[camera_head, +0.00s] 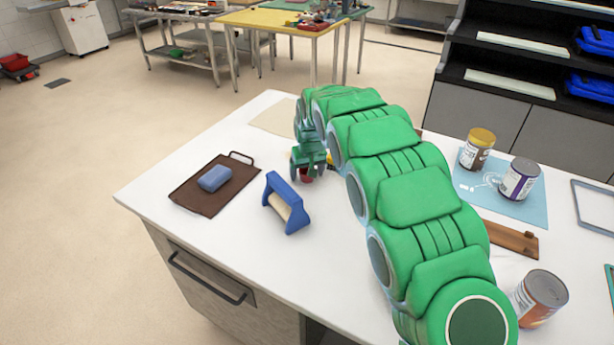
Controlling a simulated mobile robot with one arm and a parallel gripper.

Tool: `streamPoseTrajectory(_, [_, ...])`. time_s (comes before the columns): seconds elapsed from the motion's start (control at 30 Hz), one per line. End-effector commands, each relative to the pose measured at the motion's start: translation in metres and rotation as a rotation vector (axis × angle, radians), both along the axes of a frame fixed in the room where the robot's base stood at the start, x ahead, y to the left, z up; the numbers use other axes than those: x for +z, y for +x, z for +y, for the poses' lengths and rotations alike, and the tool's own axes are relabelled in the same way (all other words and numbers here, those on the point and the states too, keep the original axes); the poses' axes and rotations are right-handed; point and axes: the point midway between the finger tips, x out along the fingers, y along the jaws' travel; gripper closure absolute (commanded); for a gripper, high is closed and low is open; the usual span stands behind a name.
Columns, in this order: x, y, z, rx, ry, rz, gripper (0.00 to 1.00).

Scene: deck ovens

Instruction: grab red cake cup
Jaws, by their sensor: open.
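A red cake cup (306,176) stands on the white table, mostly hidden below my gripper. My gripper (308,173), green, points down over it with its fingers open around or just beside the cup. I cannot tell from this view whether the fingers touch it.
A brown tray (206,204) with a blue block (214,178) and a blue-framed roller (286,203) lie to the left. Several cans stand at the right, two on a light blue mat (530,195). A brown board (512,238) lies there too. The table's front left is clear.

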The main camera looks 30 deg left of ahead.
Motion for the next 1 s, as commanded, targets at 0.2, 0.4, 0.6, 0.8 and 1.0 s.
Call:
streamPoseTrajectory(0.2, [0.000, 0.000, 0.000, 0.000, 0.000, 0.000, 0.42])
streamPoseTrajectory(0.4, [0.000, 0.000, 0.000, 0.000, -0.001, 0.001, 0.73])
streamPoseTrajectory(0.6, [0.000, 0.000, 0.000, 0.000, -0.001, 0.001, 0.74])
streamPoseTrajectory(0.8, [0.007, 0.000, 0.000, 0.000, 0.000, 0.000, 0.74])
streamPoseTrajectory(1.0, [0.029, 0.001, 0.000, 0.000, 0.002, -0.004, 0.74])
